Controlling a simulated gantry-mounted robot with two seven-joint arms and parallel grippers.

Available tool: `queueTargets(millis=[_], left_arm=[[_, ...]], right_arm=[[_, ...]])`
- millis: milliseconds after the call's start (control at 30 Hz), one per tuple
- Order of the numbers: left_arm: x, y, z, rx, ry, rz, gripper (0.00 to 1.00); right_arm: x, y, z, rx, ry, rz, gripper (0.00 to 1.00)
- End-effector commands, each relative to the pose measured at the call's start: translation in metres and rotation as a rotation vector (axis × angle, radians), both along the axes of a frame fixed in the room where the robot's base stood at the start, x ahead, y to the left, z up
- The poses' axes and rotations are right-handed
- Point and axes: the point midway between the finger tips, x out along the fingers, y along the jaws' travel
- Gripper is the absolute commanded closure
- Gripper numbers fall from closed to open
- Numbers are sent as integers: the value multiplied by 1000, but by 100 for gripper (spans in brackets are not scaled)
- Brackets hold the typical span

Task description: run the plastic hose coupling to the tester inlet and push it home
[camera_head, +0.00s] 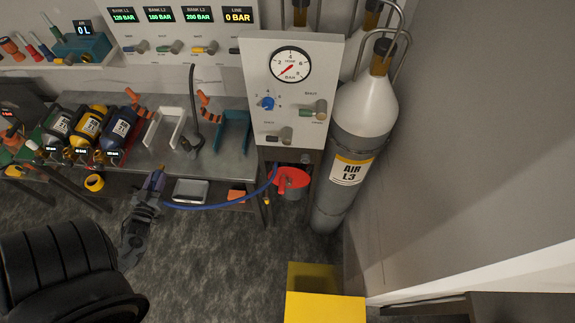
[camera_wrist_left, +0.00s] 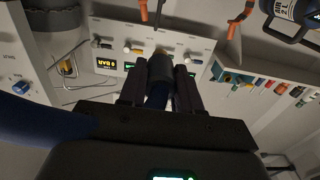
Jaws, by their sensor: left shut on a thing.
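My left gripper (camera_head: 154,184) is shut on the hose coupling, above the floor in front of the bench. In the left wrist view the coupling (camera_wrist_left: 160,72) is a dark grey cylinder between the two fingers, with a thin orange tip pointing away from me. The blue hose (camera_head: 215,206) sags from the gripper to the gauge panel's underside by the red-topped can. It also crosses the left of the wrist view (camera_wrist_left: 35,122). I cannot make out which fitting is the tester inlet. My right gripper is not in view.
The gauge panel (camera_head: 260,85) and the AIR L3 cylinder (camera_head: 352,150) stand to the right. Several small cylinders, including a blue one (camera_head: 118,128), lie on the bench (camera_head: 165,155). A grey tray (camera_head: 190,190) sits on the lower shelf. A yellow box (camera_head: 325,308) stands at the front.

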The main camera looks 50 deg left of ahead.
Motion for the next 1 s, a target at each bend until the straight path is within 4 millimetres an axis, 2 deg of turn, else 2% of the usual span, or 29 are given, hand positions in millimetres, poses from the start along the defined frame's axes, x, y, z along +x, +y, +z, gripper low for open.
queueTargets(millis=[600,1000], left_arm=[[-36,49,7,1,1,0,100],[-44,59,10,0,0,0,100]], right_arm=[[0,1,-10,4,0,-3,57],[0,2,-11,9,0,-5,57]])
